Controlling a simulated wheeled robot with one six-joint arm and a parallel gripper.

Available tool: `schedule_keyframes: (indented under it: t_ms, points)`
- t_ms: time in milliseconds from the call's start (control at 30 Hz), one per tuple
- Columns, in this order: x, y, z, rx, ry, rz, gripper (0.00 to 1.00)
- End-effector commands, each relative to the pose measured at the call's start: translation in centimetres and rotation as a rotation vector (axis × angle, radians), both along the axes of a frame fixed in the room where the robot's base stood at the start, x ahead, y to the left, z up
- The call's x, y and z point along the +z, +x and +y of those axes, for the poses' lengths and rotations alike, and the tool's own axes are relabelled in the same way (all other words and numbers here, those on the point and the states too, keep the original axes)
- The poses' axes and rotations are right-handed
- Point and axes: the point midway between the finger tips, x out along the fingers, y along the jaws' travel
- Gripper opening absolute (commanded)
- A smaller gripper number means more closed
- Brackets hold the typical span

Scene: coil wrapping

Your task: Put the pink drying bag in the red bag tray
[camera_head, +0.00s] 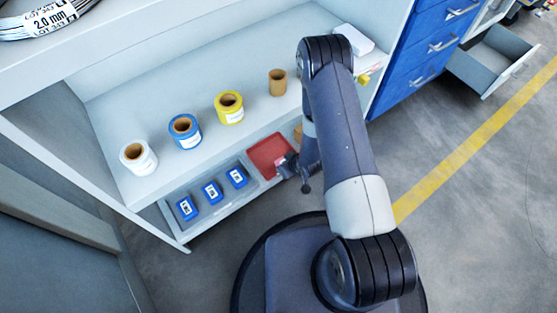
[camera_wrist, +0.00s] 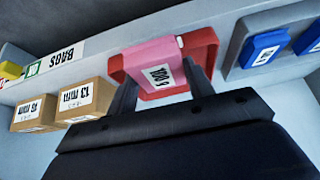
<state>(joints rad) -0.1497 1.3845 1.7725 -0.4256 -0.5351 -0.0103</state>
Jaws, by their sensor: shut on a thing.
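The pink drying bag (camera_wrist: 153,58) has a white label and sits between the two fingers of my gripper (camera_wrist: 162,92) in the wrist view. My gripper is shut on it. The red bag tray (camera_wrist: 210,48) shows directly behind the bag, its rim seen around the bag's sides. In the head view the red tray (camera_head: 268,152) lies on the lower shelf, with my gripper (camera_head: 287,166) at its right front edge. The bag is too small and covered to make out clearly in the head view. I cannot tell whether the bag touches the tray floor.
Left of the red tray in the head view, a grey tray holds blue packs (camera_head: 212,192). Several rolls, such as the yellow one (camera_head: 229,107), stand on the shelf above. In the wrist view, cardboard boxes (camera_wrist: 85,98) stand to the left. An open drawer (camera_head: 490,60) juts out at right.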

Motion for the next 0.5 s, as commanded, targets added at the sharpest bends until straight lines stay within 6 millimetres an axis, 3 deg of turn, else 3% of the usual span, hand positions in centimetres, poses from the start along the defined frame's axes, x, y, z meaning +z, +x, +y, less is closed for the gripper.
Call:
schedule_keyframes:
  t_ms: [100,200,367,500]
  points:
    - [-0.1,2.5,1.7,0.004,0.001,-0.006,0.25]
    - [-0.1,3.9,2.6,0.003,0.001,-0.003,0.25]
    - [-0.2,4.7,3.1,0.001,0.0,0.0,0.25]
    - [-1.9,4.6,3.1,0.0,0.0,0.002,0.25]
